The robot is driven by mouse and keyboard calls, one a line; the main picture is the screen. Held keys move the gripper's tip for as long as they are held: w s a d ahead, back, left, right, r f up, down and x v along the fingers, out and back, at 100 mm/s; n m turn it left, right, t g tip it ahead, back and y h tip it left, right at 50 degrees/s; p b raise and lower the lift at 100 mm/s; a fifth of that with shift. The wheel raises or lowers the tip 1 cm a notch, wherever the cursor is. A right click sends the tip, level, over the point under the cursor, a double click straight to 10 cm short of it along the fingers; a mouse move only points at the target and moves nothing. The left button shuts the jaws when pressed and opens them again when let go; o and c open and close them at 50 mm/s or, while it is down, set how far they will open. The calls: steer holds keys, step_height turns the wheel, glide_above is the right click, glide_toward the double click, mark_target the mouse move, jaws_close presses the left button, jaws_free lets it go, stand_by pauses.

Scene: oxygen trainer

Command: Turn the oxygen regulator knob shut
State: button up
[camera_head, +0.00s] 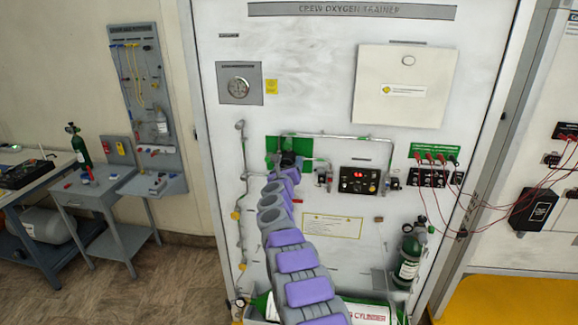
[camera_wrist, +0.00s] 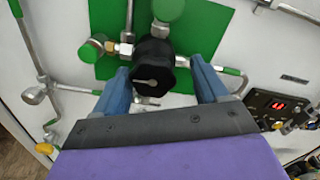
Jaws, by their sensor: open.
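The regulator knob (camera_wrist: 152,68) is black and faceted, with a pale line on its face. It stands out from a green square (camera_wrist: 215,30) on the white trainer panel. In the wrist view my gripper (camera_wrist: 155,80) is open, with one blue finger on each side of the knob. A gap shows at the right finger; whether the left finger touches the knob I cannot tell. In the head view my arm covers most of the knob, and the green square (camera_head: 273,146) shows at its upper left.
Metal pipes and green-capped fittings (camera_wrist: 92,48) sit close around the knob. A black display box (camera_head: 360,181) with red digits is to the right. A green cylinder (camera_head: 409,262) stands lower right. Red cables (camera_head: 485,208) hang at the far right. A grey cart (camera_head: 95,190) stands left.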

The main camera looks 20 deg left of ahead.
steer(key=shift+a+f, duration=0.2)
steer(key=shift+a, duration=0.45)
steer(key=shift+c, duration=0.2)
steer(key=shift+a+f, duration=0.1)
steer(key=shift+a, duration=0.15)
steer(key=shift+c, duration=0.9)
steer(key=shift+w+d, duration=0.1)
steer(key=shift+d, duration=0.55)
steer(key=c, duration=0.6)
steer(key=shift+a, duration=0.15)
steer(key=shift+c, duration=1)
steer(key=shift+a, duration=0.1)
steer(key=shift+f, duration=0.1)
steer(key=o, duration=0.9)
steer(key=shift+s+a, duration=0.1)
steer(key=shift+s, duration=0.1)
steer(key=shift+c, duration=0.2)
steer(key=shift+o, duration=0.8)
steer(key=shift+w, duration=0.1)
steer(key=shift+r, duration=0.2)
